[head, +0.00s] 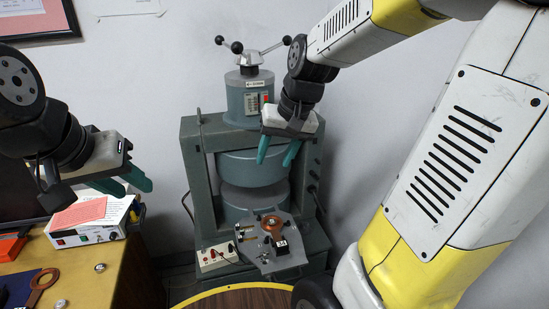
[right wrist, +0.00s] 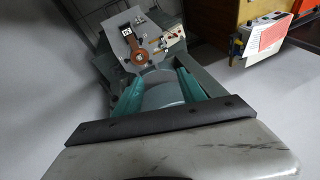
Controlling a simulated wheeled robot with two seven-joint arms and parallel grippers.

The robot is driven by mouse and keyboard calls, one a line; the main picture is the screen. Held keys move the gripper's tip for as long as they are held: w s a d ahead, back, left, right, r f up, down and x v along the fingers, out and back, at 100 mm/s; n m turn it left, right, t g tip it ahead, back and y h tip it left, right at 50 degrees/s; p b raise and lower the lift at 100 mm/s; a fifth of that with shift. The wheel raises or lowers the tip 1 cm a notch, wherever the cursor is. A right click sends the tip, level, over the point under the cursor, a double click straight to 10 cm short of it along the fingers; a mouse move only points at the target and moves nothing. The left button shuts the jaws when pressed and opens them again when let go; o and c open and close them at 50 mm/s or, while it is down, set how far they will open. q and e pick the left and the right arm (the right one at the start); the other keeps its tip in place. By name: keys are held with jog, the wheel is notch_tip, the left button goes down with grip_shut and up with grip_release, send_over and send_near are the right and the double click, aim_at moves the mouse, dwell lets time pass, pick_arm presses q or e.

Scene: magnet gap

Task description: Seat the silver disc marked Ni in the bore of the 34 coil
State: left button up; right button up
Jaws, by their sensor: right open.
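A copper-coloured coil (head: 271,222) lies on the grey plate (head: 262,262) in front of the magnet. A black tag (head: 281,243) beside it has a pale mark too small to read. The coil also shows in the right wrist view (right wrist: 138,58). Two small silver discs, one farther back (head: 100,268) and one nearer (head: 61,303), are on the wooden desk at left; no Ni mark is readable. My right gripper (head: 277,152) is open and empty in front of the magnet's upper pole, above the plate. My left gripper (head: 135,188) is open and empty above the desk's back right.
The magnet's grey-green frame (head: 196,180) stands against the wall, with a handled knob (head: 250,58) on top. A white box (head: 95,236) with a pink paper is on the desk. A copper ring with a handle (head: 42,285) lies at the desk's front left. A switch box (head: 216,257) sits left of the plate.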

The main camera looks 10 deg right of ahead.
jog(key=s+r+n+t, duration=0.1)
jog(key=s+r, duration=0.3)
jog(key=s, duration=0.7)
jog(key=shift+a+r+n+t, duration=0.2)
jog(key=shift+r+n+t, duration=0.1)
jog(key=shift+t, duration=0.5)
jog(key=shift+s, duration=0.1)
